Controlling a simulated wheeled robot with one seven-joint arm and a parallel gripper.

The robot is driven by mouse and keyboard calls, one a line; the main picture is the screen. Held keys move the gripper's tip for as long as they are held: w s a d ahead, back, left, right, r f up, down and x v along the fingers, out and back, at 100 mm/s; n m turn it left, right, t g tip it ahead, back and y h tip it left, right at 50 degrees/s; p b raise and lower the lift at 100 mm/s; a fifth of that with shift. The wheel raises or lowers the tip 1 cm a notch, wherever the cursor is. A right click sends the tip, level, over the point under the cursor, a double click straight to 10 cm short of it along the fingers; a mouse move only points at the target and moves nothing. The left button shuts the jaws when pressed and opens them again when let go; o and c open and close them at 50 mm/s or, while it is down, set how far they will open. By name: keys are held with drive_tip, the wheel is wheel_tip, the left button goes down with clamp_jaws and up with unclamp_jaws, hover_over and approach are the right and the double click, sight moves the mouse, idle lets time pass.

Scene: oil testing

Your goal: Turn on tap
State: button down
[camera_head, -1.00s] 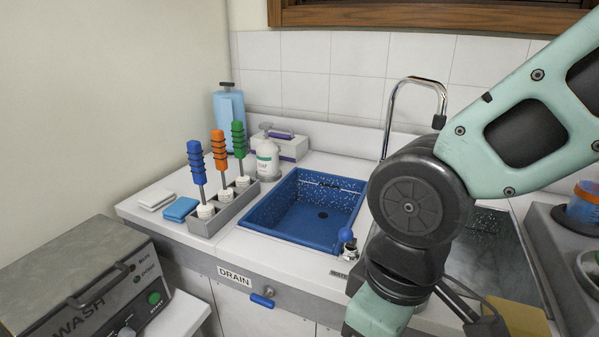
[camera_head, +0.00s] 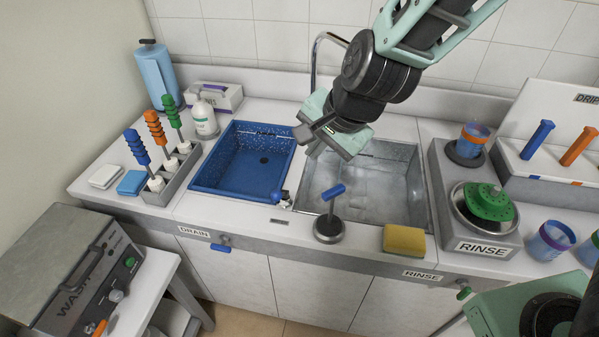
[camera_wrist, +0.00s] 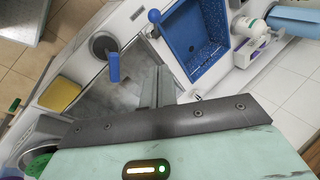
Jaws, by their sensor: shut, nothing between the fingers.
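A chrome gooseneck faucet (camera_head: 314,62) stands behind the sinks, partly hidden by my arm. A lever with a blue handle (camera_head: 331,191) stands on a round grey base in front of the metal sink (camera_head: 345,185); the handle also shows in the wrist view (camera_wrist: 114,68). A small chrome fitting with a blue knob (camera_head: 277,196) sits at the front right corner of the blue basin (camera_head: 225,185); its knob shows in the wrist view (camera_wrist: 154,16). My gripper (camera_head: 310,140) is shut and empty above the sinks, apart from both handles. Its fingers (camera_wrist: 155,85) lie together in the wrist view.
A yellow sponge (camera_head: 404,240) lies right of the lever. A rack with colored brushes (camera_head: 175,178) and a soap bottle (camera_head: 204,115) stand left of the basin. A rinse unit (camera_head: 482,215) stands at right. The counter strip around the lever is mostly clear.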

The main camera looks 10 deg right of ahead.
hover_over(281, 195)
drive_tip(key=w+d, duration=0.1)
drive_tip(key=d, duration=0.3)
wheel_tip(281, 195, down, 8)
drive_tip(key=shift+s+a+f, duration=0.2)
drive_tip(key=shift+a+f, duration=0.45)
drive_tip(key=shift+f, duration=0.2)
drive_tip(key=shift+s+a+f, duration=0.15)
drive_tip(key=shift+a+f, duration=0.5)
drive_tip(key=shift+f, duration=0.2)
drive_tip(key=shift+s+a+f+b, duration=0.25)
drive_tip(key=shift+s+f+b, duration=0.3)
drive_tip(key=shift+s, duration=0.25)
drive_tip(key=shift+w, duration=0.1)
